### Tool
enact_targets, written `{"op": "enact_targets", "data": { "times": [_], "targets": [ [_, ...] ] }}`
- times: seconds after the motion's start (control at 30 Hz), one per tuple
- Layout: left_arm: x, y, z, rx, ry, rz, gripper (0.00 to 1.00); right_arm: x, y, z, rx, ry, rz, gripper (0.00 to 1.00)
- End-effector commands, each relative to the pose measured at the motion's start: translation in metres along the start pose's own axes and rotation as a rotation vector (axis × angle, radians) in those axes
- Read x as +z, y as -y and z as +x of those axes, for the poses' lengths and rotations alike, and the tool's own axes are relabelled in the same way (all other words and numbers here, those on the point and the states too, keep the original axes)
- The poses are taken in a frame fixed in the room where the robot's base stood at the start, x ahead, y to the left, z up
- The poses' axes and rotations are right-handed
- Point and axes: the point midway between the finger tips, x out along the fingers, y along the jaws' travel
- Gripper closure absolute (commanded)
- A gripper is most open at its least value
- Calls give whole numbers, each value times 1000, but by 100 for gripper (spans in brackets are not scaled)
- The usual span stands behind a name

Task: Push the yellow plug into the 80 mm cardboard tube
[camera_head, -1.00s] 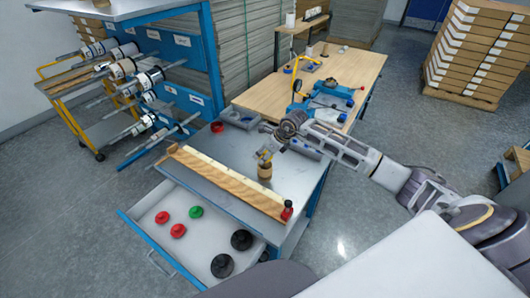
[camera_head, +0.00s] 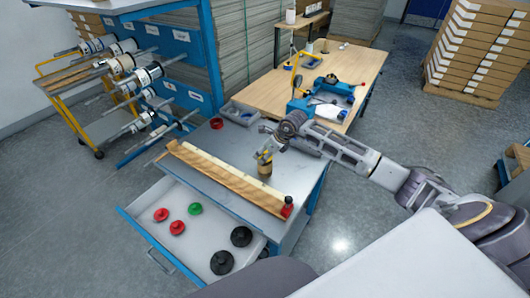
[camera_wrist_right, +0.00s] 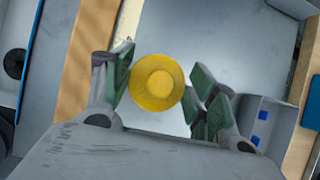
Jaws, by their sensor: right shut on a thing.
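My right gripper (camera_head: 264,156) comes in from the right and points down over the grey bench top. In the right wrist view its green-padded fingers (camera_wrist_right: 163,88) are on either side of the round yellow plug (camera_wrist_right: 157,83), and I take it to be shut on it. The plug is seen from above, with a raised round centre. In the head view a short brown cardboard tube (camera_head: 264,168) stands upright on the bench directly below the fingers. The plug hides the tube in the wrist view, so how deep the plug sits cannot be told. My left gripper is out of view.
A wooden rail (camera_head: 226,179) with a red-and-black stop (camera_head: 287,207) lies beside the tube. The open drawer (camera_head: 150,237) holds red, green and black plugs. A red ring (camera_head: 216,123) and a grey bin (camera_head: 239,113) stand behind. Bare bench lies around the tube.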

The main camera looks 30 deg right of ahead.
Motion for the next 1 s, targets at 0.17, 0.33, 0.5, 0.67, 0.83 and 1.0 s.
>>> {"op": "enact_targets", "data": {
  "times": [0.17, 0.33, 0.5, 0.67, 0.83, 1.0],
  "targets": [
    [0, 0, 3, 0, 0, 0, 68, -2, 0, 4, 0, 0, 0, 61],
    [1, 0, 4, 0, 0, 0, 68, -5, 0, 8, 1, 0, 0, 61],
    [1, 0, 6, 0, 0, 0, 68, -7, 0, 12, 1, 0, 0, 61],
    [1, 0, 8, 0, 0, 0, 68, -8, 0, 15, 1, 0, 1, 61],
    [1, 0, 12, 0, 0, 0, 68, -11, 0, 19, 1, 0, 0, 61],
    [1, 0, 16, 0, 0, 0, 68, -13, 0, 22, 0, -1, 0, 60]
  ]
}}
